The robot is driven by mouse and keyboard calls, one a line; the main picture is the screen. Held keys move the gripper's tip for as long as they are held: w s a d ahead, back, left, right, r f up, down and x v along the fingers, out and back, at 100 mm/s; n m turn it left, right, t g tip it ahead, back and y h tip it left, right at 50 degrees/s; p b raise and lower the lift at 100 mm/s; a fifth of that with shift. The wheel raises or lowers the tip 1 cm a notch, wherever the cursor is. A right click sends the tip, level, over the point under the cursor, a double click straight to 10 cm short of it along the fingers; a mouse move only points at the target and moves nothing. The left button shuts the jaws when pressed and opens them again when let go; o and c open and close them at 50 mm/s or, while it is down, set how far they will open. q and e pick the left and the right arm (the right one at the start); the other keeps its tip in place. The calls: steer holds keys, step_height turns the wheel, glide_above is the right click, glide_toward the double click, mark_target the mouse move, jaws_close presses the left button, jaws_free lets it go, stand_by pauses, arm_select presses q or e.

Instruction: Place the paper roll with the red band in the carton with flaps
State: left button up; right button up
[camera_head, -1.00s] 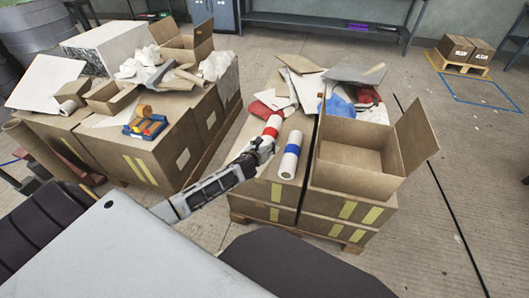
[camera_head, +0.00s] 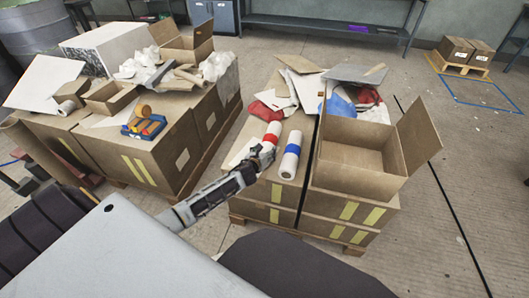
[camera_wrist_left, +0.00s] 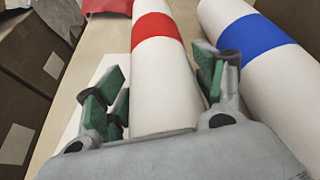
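The paper roll with the red band (camera_head: 271,134) lies on the left part of the right-hand stack of boxes, beside a roll with a blue band (camera_head: 289,161). My left gripper (camera_head: 262,151) is at the near end of the red-banded roll. In the left wrist view, its green-padded fingers (camera_wrist_left: 163,82) are spread, one on each side of the red-banded roll (camera_wrist_left: 158,75). The right finger also lies close to the blue-banded roll (camera_wrist_left: 250,40). Contact cannot be told. The open carton with flaps (camera_head: 350,180) stands right of both rolls; its visible inside looks empty. My right gripper is not in view.
Sheets and scraps (camera_head: 300,85), some red and blue, lie behind the rolls and carton. A second stack of boxes (camera_head: 165,160) on the left holds open cartons, scraps and a blue tray (camera_head: 145,127). Floor shows between the stacks and to the right.

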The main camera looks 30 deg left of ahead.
arm_select(q)
steer(key=shift+o, duration=1)
steer(key=shift+r, duration=0.1)
